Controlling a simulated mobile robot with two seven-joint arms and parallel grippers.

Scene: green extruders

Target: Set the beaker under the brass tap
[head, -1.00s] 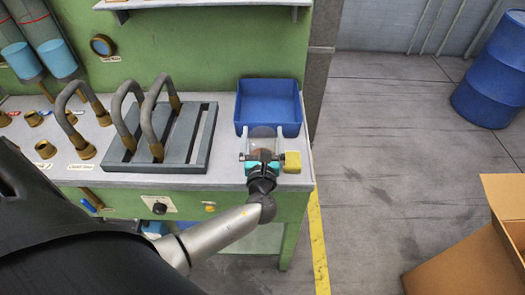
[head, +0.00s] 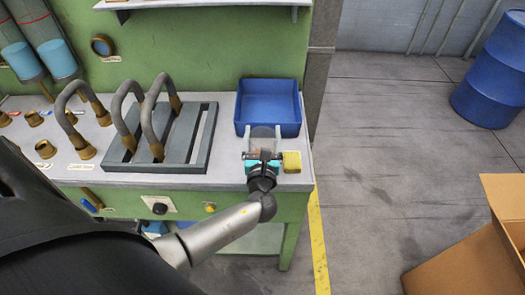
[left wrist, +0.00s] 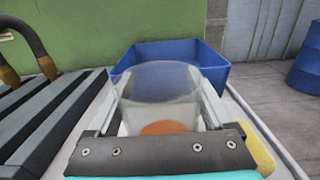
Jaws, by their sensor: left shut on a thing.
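The clear beaker (head: 263,133) stands upright at the front right of the bench, just in front of the blue bin. In the left wrist view the beaker (left wrist: 157,95) sits between my two fingers, with an orange-brown patch showing low in it. My left gripper (head: 264,148) is shut on the beaker; in the left wrist view its fingers (left wrist: 160,110) lie along both sides of it. I cannot make out for sure which fitting is the brass tap; brass-ended fittings (head: 45,149) sit at the left of the bench. My right gripper is not in view.
The blue bin (head: 268,127) is right behind the beaker. A yellow sponge-like block (head: 292,161) is just right of my gripper. A grey slatted rack (head: 190,150) with curved hoses (head: 122,110) stands to the left. A narrow strip of bench between rack and gripper is clear.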

